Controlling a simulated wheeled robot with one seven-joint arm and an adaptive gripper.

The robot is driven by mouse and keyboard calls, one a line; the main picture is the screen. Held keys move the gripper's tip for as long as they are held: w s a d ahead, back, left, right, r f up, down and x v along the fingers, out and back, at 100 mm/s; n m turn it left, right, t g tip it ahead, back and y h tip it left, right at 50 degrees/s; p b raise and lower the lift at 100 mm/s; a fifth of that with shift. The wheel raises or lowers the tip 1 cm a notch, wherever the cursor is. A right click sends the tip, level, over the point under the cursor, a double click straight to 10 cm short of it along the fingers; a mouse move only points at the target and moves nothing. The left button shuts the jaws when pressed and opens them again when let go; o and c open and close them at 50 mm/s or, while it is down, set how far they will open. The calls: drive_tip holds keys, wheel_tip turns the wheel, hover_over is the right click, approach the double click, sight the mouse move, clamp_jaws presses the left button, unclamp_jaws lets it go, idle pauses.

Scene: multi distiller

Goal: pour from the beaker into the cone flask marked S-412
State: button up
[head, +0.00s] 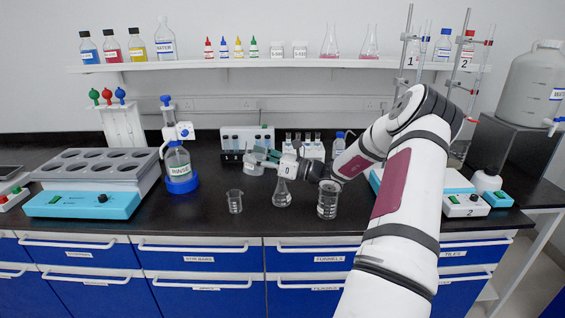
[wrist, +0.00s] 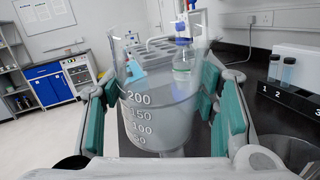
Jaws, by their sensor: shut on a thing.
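My gripper (head: 268,160) is shut on a clear graduated beaker (wrist: 155,122), held above the bench between teal finger pads in the wrist view. The beaker also shows in the head view (head: 252,163); how much liquid it holds is hard to tell. A clear cone flask (head: 282,193) stands upright on the black bench, just below and slightly right of the held beaker in the head view. I cannot read S-412 on it. Two more cone flasks with pink contents, one (head: 330,42) and another (head: 369,43), stand on the shelf; no marking is readable.
A small beaker (head: 235,202) stands left of the bench flask and a larger beaker (head: 327,200) stands right of it, both close. Tube racks stand behind.

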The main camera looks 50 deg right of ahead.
sight(265, 144)
drive_tip(key=shift+w+d+f+m+t, duration=0.2)
drive_tip(key=shift+d+f+m+t, duration=0.05)
drive_tip(key=shift+f+m+t, duration=0.05)
drive_tip(key=shift+s+d+r+m+t+b, duration=0.15)
drive_tip(key=shift+s+d+m+t+b, duration=0.15)
drive_tip(key=shift+m+b, duration=0.1)
drive_tip(key=shift+d+r+m+t, duration=0.45)
drive_tip(key=shift+r+m+t, duration=0.05)
drive_tip(key=shift+r+m, duration=0.35)
drive_tip(key=shift+s+d+r+m+t+h+b, duration=0.15)
drive_tip(key=shift+d+r+m+t+h+b, duration=0.4)
drive_tip(key=shift+m, duration=0.5)
drive_tip(key=shift+d+r+m+t, duration=0.15)
drive_tip(key=shift+m+t, duration=0.1)
drive_tip(key=shift+m, duration=0.15)
drive_tip(key=shift+d+r+m+t+h+b, duration=0.15)
drive_tip(key=shift+r+m+t+h+b, duration=0.1)
drive_tip(key=shift+m+t+h+b, duration=0.45)
drive_tip(key=shift+s+d+f+m+t+h+b, duration=0.1)
drive_tip(key=shift+f+m+t+h+b, duration=0.1)
drive_tip(key=shift+m+h+b, duration=0.5)
drive_tip(key=shift+w+a+f+m+t+h+b, duration=0.15)
drive_tip(key=shift+m+b, duration=0.3)
drive_tip(key=shift+m, duration=0.65)
drive_tip(key=shift+s+d+f+m+t+h+b, duration=0.2)
drive_tip(key=shift+m+h+b, duration=0.3)
drive_tip(key=shift+m, duration=0.4)
